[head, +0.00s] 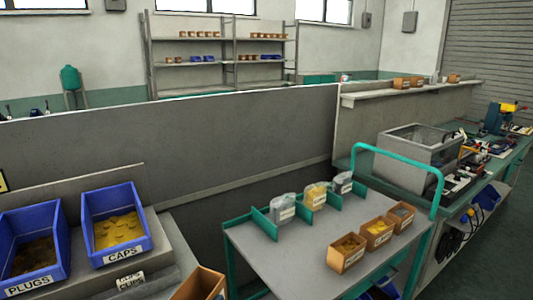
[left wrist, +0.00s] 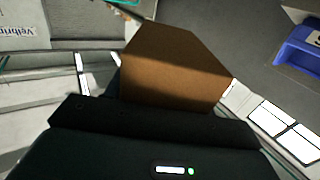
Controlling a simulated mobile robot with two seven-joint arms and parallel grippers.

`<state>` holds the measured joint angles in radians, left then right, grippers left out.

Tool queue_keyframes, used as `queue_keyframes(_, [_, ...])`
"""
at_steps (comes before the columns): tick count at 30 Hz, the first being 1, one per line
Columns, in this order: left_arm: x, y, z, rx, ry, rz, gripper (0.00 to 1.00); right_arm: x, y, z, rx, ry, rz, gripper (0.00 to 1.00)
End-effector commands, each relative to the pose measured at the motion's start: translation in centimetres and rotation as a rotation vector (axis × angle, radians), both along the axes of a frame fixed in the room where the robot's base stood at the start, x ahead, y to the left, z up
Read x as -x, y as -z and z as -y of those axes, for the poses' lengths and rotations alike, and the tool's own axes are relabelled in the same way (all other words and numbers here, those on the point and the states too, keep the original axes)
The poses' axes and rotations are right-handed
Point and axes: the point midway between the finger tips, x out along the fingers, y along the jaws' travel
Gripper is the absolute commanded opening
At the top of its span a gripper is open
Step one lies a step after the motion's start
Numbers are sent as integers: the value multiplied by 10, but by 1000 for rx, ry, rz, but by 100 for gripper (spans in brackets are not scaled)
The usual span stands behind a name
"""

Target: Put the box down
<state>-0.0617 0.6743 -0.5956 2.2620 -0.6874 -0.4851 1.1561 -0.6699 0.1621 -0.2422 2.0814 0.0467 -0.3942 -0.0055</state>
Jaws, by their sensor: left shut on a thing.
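The box (head: 200,284) is brown cardboard and shows at the bottom edge of the head view, partly cut off. In the left wrist view the box (left wrist: 175,68) fills the middle, just beyond my dark left gripper (left wrist: 155,108). My left gripper is shut on the box; its fingertips are mostly hidden. I cannot tell whether the box touches a surface below. My right gripper is in neither view.
A grey cart (head: 290,258) with a teal handle holds several labelled brown boxes (head: 348,252) and bags (head: 283,207) between teal dividers. Its front left top is clear. Blue bins of plugs (head: 30,285) and caps (head: 112,258) stand left. A grey wall (head: 200,140) runs behind.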

Motion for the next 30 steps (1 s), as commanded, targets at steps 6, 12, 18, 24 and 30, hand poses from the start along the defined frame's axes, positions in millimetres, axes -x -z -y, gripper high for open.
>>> queue_keyframes(6, [20,17,-40,7,-242,-9,33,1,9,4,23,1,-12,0])
queue_keyframes(12, [33,26,-65,1,-369,-4,33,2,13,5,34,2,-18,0])
queue_keyframes(18, [36,28,-72,2,-403,1,33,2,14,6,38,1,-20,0])
queue_keyframes(24, [37,28,-72,4,-403,4,33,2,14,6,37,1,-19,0])
queue_keyframes(30, [36,28,-71,-6,-394,9,33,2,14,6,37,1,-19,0])
